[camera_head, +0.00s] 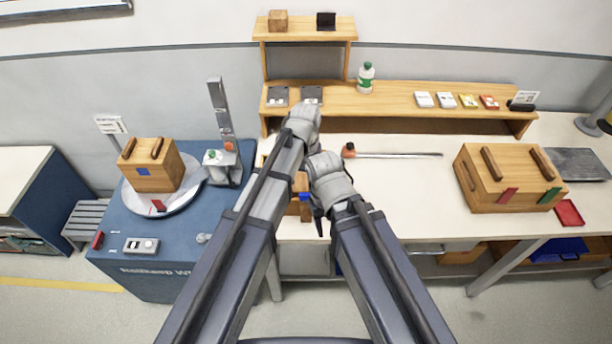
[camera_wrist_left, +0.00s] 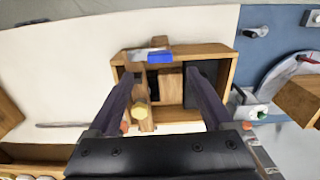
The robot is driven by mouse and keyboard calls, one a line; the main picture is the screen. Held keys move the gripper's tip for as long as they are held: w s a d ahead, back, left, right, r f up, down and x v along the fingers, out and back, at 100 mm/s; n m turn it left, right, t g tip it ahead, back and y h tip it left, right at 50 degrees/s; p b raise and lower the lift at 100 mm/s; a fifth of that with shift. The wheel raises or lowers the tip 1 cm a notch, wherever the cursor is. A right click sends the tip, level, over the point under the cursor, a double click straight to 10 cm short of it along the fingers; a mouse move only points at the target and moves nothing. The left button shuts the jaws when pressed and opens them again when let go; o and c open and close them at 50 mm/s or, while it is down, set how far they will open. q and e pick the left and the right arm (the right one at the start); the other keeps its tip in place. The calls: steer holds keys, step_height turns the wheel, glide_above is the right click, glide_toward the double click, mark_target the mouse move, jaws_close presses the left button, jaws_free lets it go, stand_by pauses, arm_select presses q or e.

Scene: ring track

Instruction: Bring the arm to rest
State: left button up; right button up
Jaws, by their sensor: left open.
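My left arm reaches forward in the head view, its wrist (camera_head: 303,120) over the middle of the white table. In the left wrist view my left gripper (camera_wrist_left: 161,72) is open, its two dark fingers apart above an open wooden box (camera_wrist_left: 222,90) with a blue tab (camera_wrist_left: 160,57). Wooden parts show in the box between the fingers; I see nothing clamped. In the head view the box (camera_head: 293,208) is mostly hidden behind my arms. My right arm ends close beside the left one, at its wrist (camera_head: 328,175); its fingers are too hidden to judge.
A screwdriver-like rod (camera_head: 395,154) lies on the table. A lidded wooden box (camera_head: 510,180) stands at the right. A wooden shelf (camera_head: 420,105) runs along the back. At the left, a blue cart (camera_head: 150,225) bears a turntable with another wooden box (camera_head: 150,168) and a grey post (camera_head: 220,110).

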arm_select(q)
steer(key=s+a+f+m+b, duration=0.2)
steer(key=s+a+f+b, duration=0.1)
steer(key=s, duration=0.5)
steer(key=s+a+f+m+y+b, duration=0.1)
steer(key=s+a+f+m+b, duration=0.1)
steer(key=s, duration=0.6)
steer(key=shift+s+a+f+b, duration=0.35)
steer(key=shift+a+f+b, duration=0.05)
steer(key=shift+a+b, duration=0.1)
stand_by(0.4)
